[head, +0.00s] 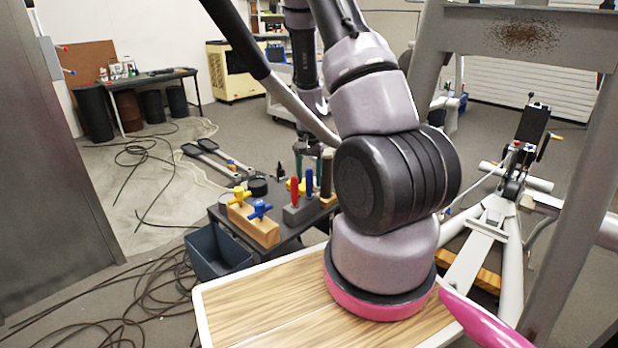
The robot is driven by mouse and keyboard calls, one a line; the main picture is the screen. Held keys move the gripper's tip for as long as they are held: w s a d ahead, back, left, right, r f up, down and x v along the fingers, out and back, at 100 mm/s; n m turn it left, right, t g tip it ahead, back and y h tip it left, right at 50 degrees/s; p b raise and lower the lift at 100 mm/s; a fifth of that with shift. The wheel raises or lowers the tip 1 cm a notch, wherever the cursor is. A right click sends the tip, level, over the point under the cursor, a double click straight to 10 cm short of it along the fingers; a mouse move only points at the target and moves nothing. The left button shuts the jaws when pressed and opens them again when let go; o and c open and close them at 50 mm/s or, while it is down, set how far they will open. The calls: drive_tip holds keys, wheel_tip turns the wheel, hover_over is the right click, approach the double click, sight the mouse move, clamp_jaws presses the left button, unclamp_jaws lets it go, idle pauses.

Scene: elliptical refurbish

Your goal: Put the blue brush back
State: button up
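A blue upright handle (309,182) stands beside a red one (294,191) in a grey block (299,214) on the dark work table. I cannot tell whether the blue handle is the brush; its lower end is hidden in or behind the block. My gripper (309,158) hangs down just above and around the top of the blue handle, partly against dark and greenish things behind. It is small here, and I cannot tell whether its fingers touch the handle.
A wooden block (254,228) with yellow and blue valve-like knobs stands left of the grey block. An open blue-grey bin (214,256) is at the table's left side. Cables (135,290) lie on the floor. A grey metal frame (575,190) stands at the right.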

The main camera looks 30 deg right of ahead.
drive_tip(key=shift+r, duration=0.15)
wheel_tip(320, 180, up, 12)
idle(0.4)
idle(0.4)
